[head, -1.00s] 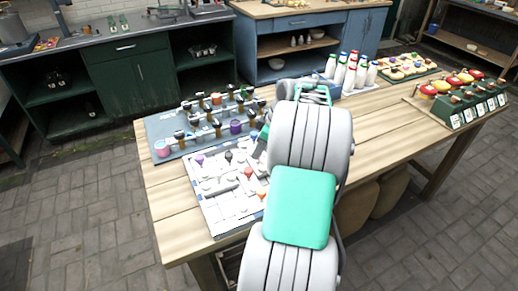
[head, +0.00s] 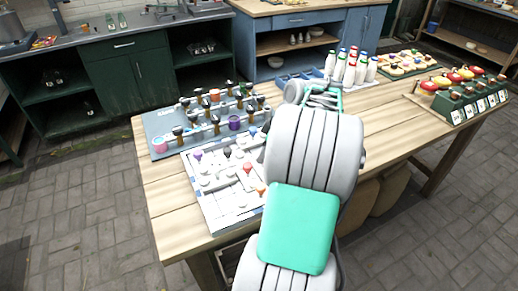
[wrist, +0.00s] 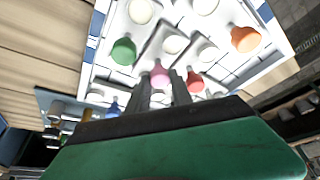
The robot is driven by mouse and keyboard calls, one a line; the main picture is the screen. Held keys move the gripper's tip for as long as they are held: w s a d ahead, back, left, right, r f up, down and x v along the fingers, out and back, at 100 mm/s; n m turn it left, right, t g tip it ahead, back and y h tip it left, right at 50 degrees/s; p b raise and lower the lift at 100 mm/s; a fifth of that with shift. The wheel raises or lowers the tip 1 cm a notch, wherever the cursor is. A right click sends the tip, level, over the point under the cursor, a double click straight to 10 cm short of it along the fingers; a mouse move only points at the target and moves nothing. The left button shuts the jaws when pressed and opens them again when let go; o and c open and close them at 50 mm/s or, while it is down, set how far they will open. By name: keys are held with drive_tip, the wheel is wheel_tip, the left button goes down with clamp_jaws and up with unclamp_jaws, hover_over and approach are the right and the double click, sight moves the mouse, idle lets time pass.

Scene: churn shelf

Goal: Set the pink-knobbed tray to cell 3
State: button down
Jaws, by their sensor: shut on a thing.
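The white board (head: 216,216) with its sliding trays lies at the near left of the table; its right part is behind my arm. In the wrist view, the pink knob (wrist: 159,74) stands between the fingers of my gripper (wrist: 160,86), which is shut on it. White tray pieces with white round knobs surround it. A green knob (wrist: 124,51) is to its left, a red knob (wrist: 194,81) just right, and an orange knob (wrist: 245,39) farther right. A blue knob (wrist: 113,107) is lower left. Cell numbers are not readable.
Behind the board is a grey rack (head: 160,122) of several dark-topped pieces. White bottles (head: 351,68) with coloured caps stand at the back. The table's right middle is clear.

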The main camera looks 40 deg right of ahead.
drive_tip(key=shift+s+a, duration=0.2)
drive_tip(key=shift+s, duration=0.6)
drive_tip(key=c, duration=1.1)
unclamp_jaws()
drive_tip(key=shift+c, duration=0.2)
drive_tip(key=p+v, duration=0.1)
drive_tip(key=v, duration=0.7)
